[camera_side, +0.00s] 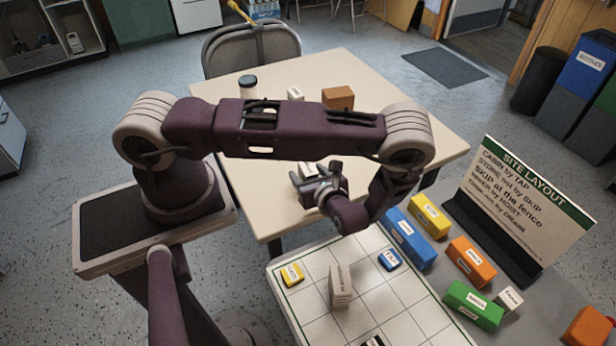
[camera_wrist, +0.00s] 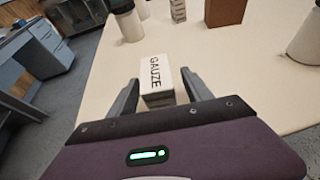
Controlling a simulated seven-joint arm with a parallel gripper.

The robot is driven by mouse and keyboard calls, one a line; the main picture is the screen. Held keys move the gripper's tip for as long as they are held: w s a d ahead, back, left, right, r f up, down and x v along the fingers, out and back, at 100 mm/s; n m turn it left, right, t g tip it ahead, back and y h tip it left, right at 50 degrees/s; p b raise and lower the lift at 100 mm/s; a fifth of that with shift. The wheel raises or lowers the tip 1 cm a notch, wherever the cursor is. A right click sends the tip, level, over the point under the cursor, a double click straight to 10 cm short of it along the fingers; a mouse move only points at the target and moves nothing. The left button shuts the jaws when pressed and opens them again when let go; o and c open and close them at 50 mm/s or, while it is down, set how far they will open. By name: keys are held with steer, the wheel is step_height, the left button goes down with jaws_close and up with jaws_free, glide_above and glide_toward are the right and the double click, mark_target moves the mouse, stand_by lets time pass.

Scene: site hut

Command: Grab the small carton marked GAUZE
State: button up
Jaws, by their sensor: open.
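The small white carton marked GAUZE (camera_wrist: 154,76) stands on the cream table, its dark lettering readable in the wrist view. My gripper (camera_wrist: 160,78) is open, with one finger on each side of the carton's near part. The wrist view does not show clearly whether either finger touches it. In the side view my gripper (camera_side: 317,178) is low over the table's near edge. A small white shape (camera_side: 308,169) shows between its fingers there, partly hidden, with no lettering readable.
On the table (camera_side: 235,185) farther off are a black-lidded jar (camera_side: 248,87), a small white carton (camera_side: 295,94) and a brown box (camera_side: 338,98). A pale rounded object (camera_wrist: 306,40) is at right in the wrist view. A gridded board (camera_side: 310,300) with labelled blocks is nearer the side camera.

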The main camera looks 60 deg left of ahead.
steer(key=shift+c, duration=0.5)
jaws_close()
